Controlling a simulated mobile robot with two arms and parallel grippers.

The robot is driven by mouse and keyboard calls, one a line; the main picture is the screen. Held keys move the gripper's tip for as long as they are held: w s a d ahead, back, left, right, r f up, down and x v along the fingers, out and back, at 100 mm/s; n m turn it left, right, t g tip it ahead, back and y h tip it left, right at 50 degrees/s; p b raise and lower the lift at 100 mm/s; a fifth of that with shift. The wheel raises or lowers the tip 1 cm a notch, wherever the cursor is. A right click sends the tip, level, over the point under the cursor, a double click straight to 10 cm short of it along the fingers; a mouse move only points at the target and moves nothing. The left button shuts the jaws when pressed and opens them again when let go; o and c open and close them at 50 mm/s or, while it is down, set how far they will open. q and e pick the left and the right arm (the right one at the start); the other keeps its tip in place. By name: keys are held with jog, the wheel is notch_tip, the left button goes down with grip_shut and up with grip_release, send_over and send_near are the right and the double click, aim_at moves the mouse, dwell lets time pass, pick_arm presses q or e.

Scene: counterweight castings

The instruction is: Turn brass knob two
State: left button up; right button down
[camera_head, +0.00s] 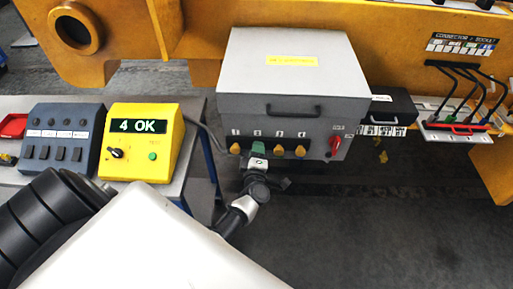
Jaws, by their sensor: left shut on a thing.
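A grey box (255,75) with a yellow label carries a row of brass knobs along its lower front edge. Knob one (235,148) is at the left, and knobs three (279,151) and four (300,151) are to the right. My left gripper (258,150) reaches up from below to the second place in the row, between knobs one and three. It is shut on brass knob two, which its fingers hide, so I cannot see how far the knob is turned. My right gripper is not in view.
A red switch (335,144) sits right of the knobs. A yellow tester (165,155) reading "4 OK" and a dark blue switch box (50,140) stand on the left bench. A red-edged rack (455,130) with black cables is at the right. The lower right floor is clear.

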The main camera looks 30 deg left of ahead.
pick_arm(q)
jog(key=shift+m+p, duration=0.4)
jog(key=shift+m, duration=0.6)
jog(key=o, duration=0.9)
jog(key=p+v, duration=0.3)
jog(key=v, duration=0.8)
jog(key=shift+a, duration=0.1)
